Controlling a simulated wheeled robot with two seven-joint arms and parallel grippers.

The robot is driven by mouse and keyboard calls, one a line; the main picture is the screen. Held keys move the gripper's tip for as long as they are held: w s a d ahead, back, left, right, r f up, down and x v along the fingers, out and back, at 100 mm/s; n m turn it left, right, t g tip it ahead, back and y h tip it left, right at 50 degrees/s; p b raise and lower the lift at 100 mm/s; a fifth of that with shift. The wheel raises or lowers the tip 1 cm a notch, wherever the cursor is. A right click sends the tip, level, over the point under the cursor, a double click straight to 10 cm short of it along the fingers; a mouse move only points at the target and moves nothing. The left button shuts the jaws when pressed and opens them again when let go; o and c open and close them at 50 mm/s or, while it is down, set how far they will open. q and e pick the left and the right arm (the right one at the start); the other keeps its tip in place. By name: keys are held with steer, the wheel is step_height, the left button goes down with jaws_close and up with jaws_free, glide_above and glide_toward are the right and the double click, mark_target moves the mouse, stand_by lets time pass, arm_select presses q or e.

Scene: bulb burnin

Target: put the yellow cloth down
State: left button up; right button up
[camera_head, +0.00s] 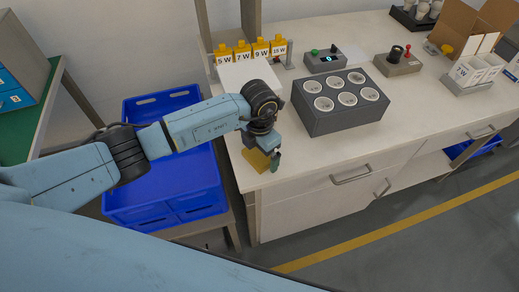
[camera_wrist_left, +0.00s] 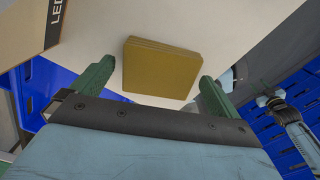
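The yellow cloth (camera_head: 256,160) is a folded flat square on the white workbench (camera_head: 230,143), near its front left corner. In the left wrist view the cloth (camera_wrist_left: 160,68) lies on the pale top between and just beyond my two green fingers, with gaps on both sides. My left gripper (camera_head: 274,160) is over the bench corner beside the cloth, and it is open in the left wrist view (camera_wrist_left: 158,76). Part of the cloth is hidden by the gripper in the head view.
A dark block with several round sockets (camera_head: 329,123) stands right of my left gripper. Yellow-topped wattage-labelled holders (camera_head: 242,55) stand behind. Control boxes (camera_head: 325,61) and a cardboard box (camera_head: 469,23) are further back. Blue crates (camera_head: 125,207) stand left of the bench.

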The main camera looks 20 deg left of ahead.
mark_target(260, 153)
arm_select(q)
step_height(260, 153, up, 12)
steer(key=p, duration=0.1)
steer(key=shift+r, duration=0.2)
stand_by(0.3)
stand_by(0.4)
